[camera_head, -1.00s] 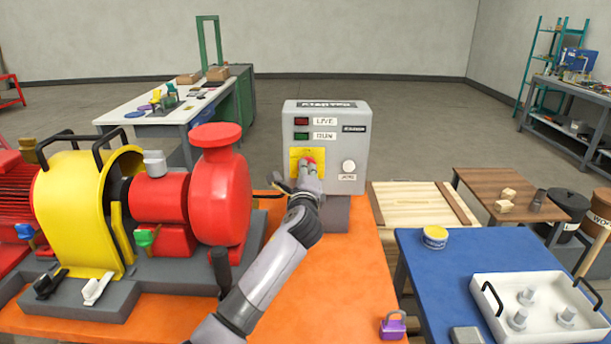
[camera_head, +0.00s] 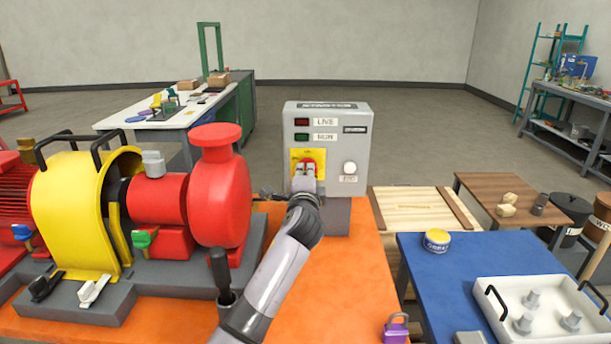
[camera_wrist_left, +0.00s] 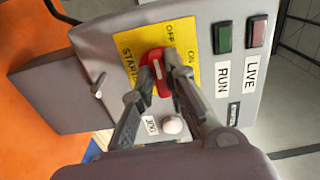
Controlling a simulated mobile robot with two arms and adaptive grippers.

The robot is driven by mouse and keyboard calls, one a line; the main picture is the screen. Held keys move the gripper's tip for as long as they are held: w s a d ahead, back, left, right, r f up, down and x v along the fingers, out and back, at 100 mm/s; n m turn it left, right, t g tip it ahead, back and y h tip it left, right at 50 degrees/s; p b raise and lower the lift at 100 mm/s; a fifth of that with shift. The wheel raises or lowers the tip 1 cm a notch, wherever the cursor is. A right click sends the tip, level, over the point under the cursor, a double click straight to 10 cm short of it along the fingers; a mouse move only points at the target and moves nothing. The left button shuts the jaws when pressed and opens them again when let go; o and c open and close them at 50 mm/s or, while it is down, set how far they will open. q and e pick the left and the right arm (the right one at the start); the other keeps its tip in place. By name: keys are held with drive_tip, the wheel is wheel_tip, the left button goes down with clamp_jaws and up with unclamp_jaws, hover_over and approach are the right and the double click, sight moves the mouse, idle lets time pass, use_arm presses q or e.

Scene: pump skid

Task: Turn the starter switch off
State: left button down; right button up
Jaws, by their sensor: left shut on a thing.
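The grey starter box (camera_head: 338,128) stands at the back of the orange bench. On its front is a yellow plate (camera_head: 294,157) with the red starter switch (camera_head: 309,163). In the left wrist view the red switch (camera_wrist_left: 152,62) sits on the yellow plate (camera_wrist_left: 122,57), which is marked OFF and ON. My left gripper (camera_head: 305,172) is at the switch, with its fingers on either side of the red handle, and is shut on it. The fingers partly hide the handle, so its exact setting is hard to read. My right gripper is not in view.
A white jog button (camera_head: 349,168) is beside the plate; LIVE (camera_head: 301,122) and RUN (camera_head: 301,137) lamps are above. The red pump (camera_head: 220,195) and an upright black lever (camera_head: 221,275) stand left of my arm. A purple padlock (camera_head: 396,328) lies at the front.

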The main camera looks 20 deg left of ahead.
use_arm(q)
drive_tip(key=shift+f, duration=0.1)
drive_tip(key=c, duration=1.6)
unclamp_jaws()
drive_tip(key=shift+s, duration=0.1)
drive_tip(key=v, duration=1.2)
